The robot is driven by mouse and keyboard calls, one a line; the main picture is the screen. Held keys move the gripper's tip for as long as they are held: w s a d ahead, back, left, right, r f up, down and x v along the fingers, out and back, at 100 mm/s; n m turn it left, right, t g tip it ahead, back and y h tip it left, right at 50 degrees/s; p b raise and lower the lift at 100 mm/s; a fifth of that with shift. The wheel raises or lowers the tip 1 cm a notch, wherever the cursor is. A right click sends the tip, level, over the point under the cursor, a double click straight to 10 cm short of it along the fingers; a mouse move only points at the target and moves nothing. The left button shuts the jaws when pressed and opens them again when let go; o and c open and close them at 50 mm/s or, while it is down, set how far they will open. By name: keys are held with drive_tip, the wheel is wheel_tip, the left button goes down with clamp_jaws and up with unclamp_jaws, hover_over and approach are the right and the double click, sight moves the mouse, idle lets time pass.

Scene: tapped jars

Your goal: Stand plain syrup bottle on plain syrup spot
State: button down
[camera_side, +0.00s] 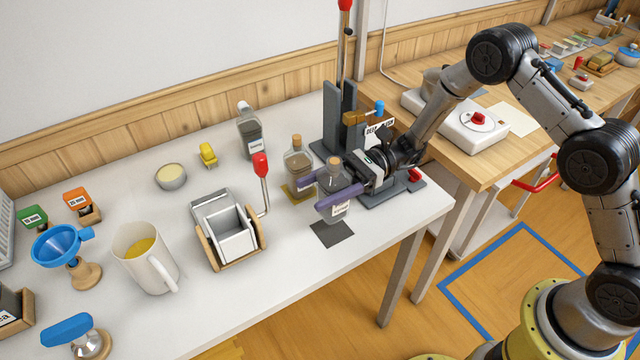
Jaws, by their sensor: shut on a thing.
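A clear bottle with a cork stopper and a white label (338,211) is upright between the purple fingers of my gripper (316,193), which is shut on it. The label is too small to read, so I cannot confirm it is the plain syrup bottle. A dark grey square spot (333,236) lies on the white table just below and in front of the bottle. The bottle's base overlaps the spot's back edge in the picture; I cannot tell whether it touches the table. The fingers hide part of the bottle.
A corked amber bottle (298,162) stands close behind-left on a yellowish spot. A grey bottle (250,135) stands farther back. A press with a red-knobbed lever (341,110) stands behind my gripper. A metal box device (228,232) is to the left. The table's front edge is near.

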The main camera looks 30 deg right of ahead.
drive_tip(key=shift+f, duration=2.35)
drive_tip(key=shift+f, duration=0.65)
idle(0.3)
unclamp_jaws()
drive_tip(key=shift+d, duration=0.1)
idle(0.4)
drive_tip(key=shift+d, duration=3.9)
drive_tip(key=d, duration=1.4)
drive_tip(key=shift+a, duration=0.15)
